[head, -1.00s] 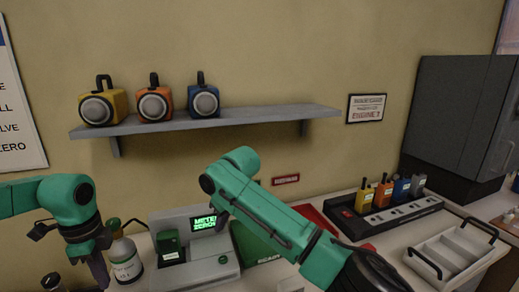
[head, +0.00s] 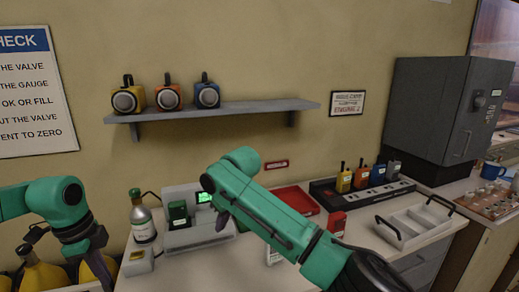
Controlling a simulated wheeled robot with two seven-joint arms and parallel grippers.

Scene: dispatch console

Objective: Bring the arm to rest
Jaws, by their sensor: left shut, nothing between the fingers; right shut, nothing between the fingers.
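My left arm comes in from the left edge in green and bends downward. Its dark gripper (head: 102,270) is shut and empty, pointing down in front of the yellow cylinders at the lower left. My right arm (head: 275,215) reaches up from the bottom right and bends back at a raised green joint. Its dark gripper (head: 222,221) is shut, mostly covered by my own arm, and shows as a small tip in front of the console device (head: 192,237). I see nothing held in either gripper.
The counter holds a bottle (head: 142,222), a red tray (head: 291,198), a charger strip (head: 328,193) with several handsets, a white tray (head: 413,222) and a red box (head: 337,223). A shelf (head: 235,110) with three lanterns is above. A grey cabinet (head: 437,115) stands right.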

